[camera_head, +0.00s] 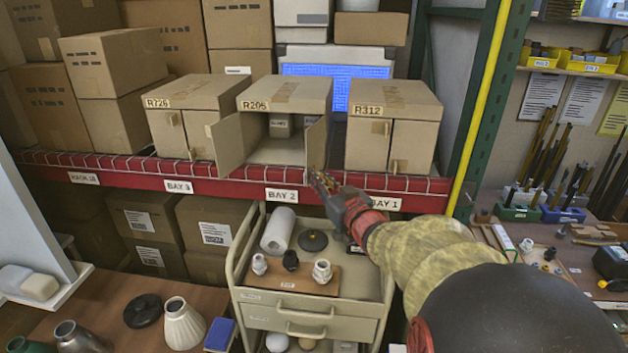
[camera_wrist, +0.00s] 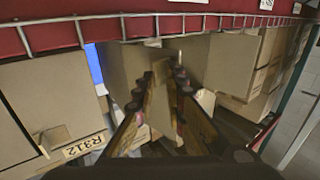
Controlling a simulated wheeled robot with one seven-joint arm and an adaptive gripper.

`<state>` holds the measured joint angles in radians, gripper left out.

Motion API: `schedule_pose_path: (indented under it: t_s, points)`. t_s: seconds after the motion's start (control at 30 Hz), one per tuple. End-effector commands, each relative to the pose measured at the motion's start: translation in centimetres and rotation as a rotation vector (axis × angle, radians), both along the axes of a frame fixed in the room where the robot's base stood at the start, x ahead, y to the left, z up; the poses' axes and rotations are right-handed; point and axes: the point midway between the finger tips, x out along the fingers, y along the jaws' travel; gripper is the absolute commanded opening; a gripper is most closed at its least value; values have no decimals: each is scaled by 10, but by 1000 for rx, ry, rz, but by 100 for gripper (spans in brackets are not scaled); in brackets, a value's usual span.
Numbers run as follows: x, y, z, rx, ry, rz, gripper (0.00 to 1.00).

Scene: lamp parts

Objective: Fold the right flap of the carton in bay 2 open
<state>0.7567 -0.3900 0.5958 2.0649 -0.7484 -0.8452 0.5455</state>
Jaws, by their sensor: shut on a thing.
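The carton R205 (camera_head: 285,95) stands on the shelf above the BAY 2 label (camera_head: 282,195). Its left flap (camera_head: 231,143) is swung out. Its right flap (camera_head: 317,143) also stands out from the front, pointing roughly toward the head camera, so the inside shows, with small boxes (camera_head: 280,127) at the back. My gripper (camera_head: 320,181) is at the lower outer edge of the right flap. The exact contact is partly hidden.
Carton R312 (camera_head: 392,125) stands close to the right, closed; carton R726 (camera_head: 183,115) is on the left. A red shelf beam (camera_head: 235,187) with wire mesh runs below. A trolley (camera_head: 345,290) with lamp parts stands under my arm.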

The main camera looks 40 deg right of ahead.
Motion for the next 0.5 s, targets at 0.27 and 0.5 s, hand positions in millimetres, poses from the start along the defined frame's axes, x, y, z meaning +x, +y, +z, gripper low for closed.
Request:
schedule_pose_path:
  t_s: [0.27,0.5]
  points:
    - [-1,-9,9,-2,-12,-20,0]
    - [-1,-9,9,-1,-13,-19,23]
